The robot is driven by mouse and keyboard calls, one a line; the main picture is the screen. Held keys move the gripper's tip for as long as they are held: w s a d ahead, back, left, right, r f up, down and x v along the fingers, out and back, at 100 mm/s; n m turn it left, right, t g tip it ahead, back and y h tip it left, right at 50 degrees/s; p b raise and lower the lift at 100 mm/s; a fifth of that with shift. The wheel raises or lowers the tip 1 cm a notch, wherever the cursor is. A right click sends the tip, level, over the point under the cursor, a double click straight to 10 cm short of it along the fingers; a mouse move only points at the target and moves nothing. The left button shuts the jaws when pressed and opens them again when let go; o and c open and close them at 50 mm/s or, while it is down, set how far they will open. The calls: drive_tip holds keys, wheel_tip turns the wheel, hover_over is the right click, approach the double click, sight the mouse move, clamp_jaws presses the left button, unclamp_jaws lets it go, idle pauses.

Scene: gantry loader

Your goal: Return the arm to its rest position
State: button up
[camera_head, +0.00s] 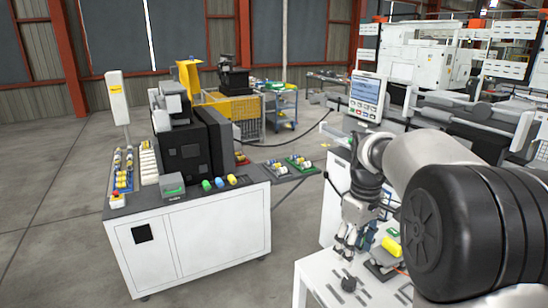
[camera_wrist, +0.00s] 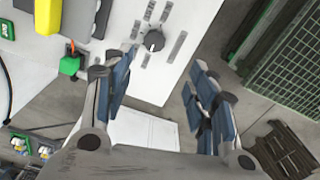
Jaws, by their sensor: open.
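My gripper (camera_head: 348,247) hangs below my arm at the right of the head view, over the near edge of a white-topped table (camera_head: 318,272). In the wrist view my gripper (camera_wrist: 163,108) shows two blue-padded fingers spread wide apart. Nothing is between the fingers except the view down to the white table (camera_wrist: 125,22) edge and the floor. The arm is bent, with its large black joint close to the camera.
A black knob (camera_wrist: 154,41) is on the table, beside a yellow part (camera_wrist: 47,15) and a green block (camera_wrist: 70,65). A green mesh crate (camera_wrist: 285,55) and dark pallet (camera_wrist: 285,150) are on the floor. A white cabinet (camera_head: 190,240) stands left, with clear floor before it.

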drive_tip(key=s+a+f+m+t+b, duration=0.1)
drive_tip(key=s+a+m+b, duration=0.2)
drive_tip(key=s, duration=0.4)
drive_tip(key=s+a+f+t+b, duration=0.1)
drive_tip(key=s+a+f+b, duration=0.15)
drive_tip(key=s+b, duration=0.35)
drive_tip(key=s+a+f+m+t+b, duration=0.2)
drive_tip(key=s+a+f+m+b, duration=0.1)
drive_tip(key=s+f+b, duration=0.6)
drive_tip(key=s+a+f, duration=0.1)
drive_tip(key=s+f, duration=0.2)
drive_tip(key=s, duration=0.3)
drive_tip(key=shift+f+m, duration=0.3)
